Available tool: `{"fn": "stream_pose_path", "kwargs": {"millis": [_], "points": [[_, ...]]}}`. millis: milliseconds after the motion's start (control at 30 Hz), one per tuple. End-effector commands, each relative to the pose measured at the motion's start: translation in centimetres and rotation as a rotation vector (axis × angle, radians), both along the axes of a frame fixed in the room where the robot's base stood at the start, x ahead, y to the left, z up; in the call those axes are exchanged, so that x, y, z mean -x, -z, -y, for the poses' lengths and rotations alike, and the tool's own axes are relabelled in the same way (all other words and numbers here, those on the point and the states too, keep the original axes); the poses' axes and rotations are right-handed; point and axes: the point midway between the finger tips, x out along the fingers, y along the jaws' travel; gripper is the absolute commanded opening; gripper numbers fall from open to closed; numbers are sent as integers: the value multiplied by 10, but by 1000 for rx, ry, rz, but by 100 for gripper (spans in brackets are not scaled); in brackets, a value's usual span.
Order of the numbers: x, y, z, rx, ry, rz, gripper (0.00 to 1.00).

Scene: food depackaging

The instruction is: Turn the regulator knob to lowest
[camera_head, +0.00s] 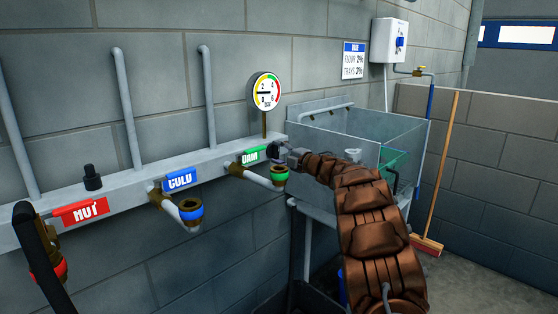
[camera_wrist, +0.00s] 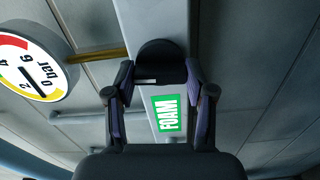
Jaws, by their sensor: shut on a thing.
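The black regulator knob (camera_head: 273,153) sits at the right end of the grey manifold pipe (camera_head: 130,172), beside the green FOAM label (camera_head: 252,156). In the wrist view the knob (camera_wrist: 160,60) shows as a dark rounded shape with a short pale mark, between my two fingers. My gripper (camera_wrist: 160,74) is shut on it, a fingertip on either side. In the head view my gripper (camera_head: 290,156) reaches the knob from the right and partly hides it. The round pressure gauge (camera_head: 264,92) stands above; its needle points left, near 2. It also shows in the wrist view (camera_wrist: 32,66).
Red HOT (camera_head: 82,211) and blue COLD (camera_head: 179,180) labels mark outlets further left. A black knob (camera_head: 92,178) stands on the manifold. A metal sink (camera_head: 355,128) is behind my arm. A broom (camera_head: 448,160) leans at the right.

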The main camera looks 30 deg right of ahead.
Motion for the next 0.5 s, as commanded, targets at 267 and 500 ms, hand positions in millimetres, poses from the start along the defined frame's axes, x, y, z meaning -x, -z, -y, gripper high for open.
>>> {"fn": "stream_pose_path", "kwargs": {"millis": [267, 500], "points": [[0, 1, 0, 78, 1, 17, 19], [0, 0, 0, 94, 1, 21, 19]]}}
